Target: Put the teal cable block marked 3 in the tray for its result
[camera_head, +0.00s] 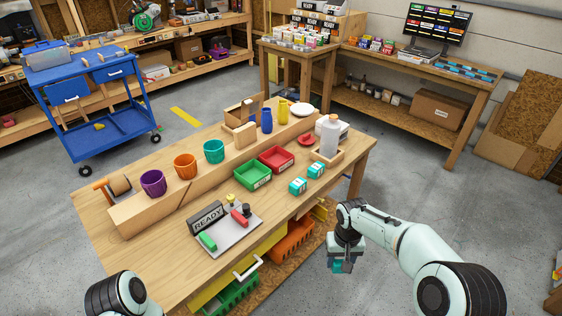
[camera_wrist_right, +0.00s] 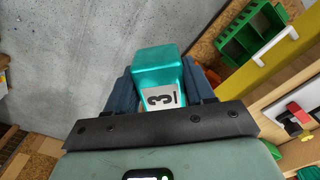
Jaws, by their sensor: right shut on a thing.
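The teal cable block marked 3 (camera_wrist_right: 158,75) is between the fingers of my right gripper (camera_wrist_right: 165,85). Its white label with a black 3 faces the wrist camera, turned sideways. In the head view the right gripper (camera_head: 342,258) hangs off the bench's front right side, over the floor, with a little of the teal block (camera_head: 341,267) showing below it. A green tray (camera_head: 253,185) and a red tray (camera_head: 278,168) with white labels stand on the bench, apart from the gripper. Only part of my left arm shows at lower left; its gripper is out of frame.
Two other teal blocks (camera_head: 298,186) (camera_head: 316,171) sit right of the trays on the wooden bench (camera_head: 170,265). A READY sign (camera_head: 206,217) and grey button plate stand at the front. A white bottle (camera_head: 329,136) stands back right.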

